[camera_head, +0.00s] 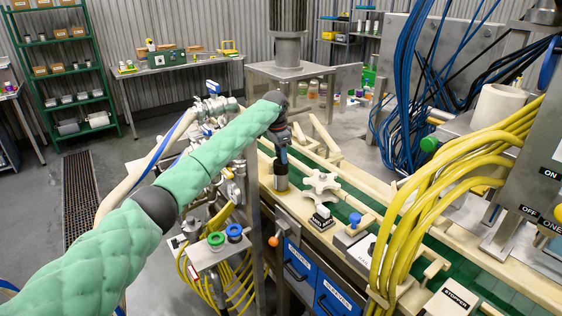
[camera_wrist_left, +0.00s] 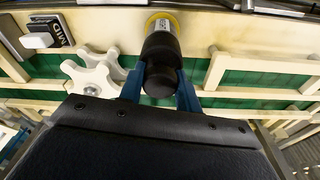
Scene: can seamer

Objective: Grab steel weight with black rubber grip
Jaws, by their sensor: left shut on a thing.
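The steel weight (camera_head: 281,184) stands upright on the beige conveyor frame in the head view, left of a white star-shaped knob. Its brassy steel end (camera_wrist_left: 163,21) and black rubber grip (camera_wrist_left: 160,50) show in the left wrist view. My left gripper (camera_head: 281,160) comes down over the weight from above. In the left wrist view the two blue fingers of my left gripper (camera_wrist_left: 160,88) are shut on the black grip, one on each side. The fingers partly hide the grip in the head view. My right gripper is in neither view.
The white star knob (camera_head: 320,184) sits close beside the weight. Green conveyor belt (camera_head: 350,208) runs between beige rails (camera_head: 400,262). Yellow cables (camera_head: 440,170) and blue cables (camera_head: 405,80) hang to the right. A panel with green and blue buttons (camera_head: 234,231) is in front.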

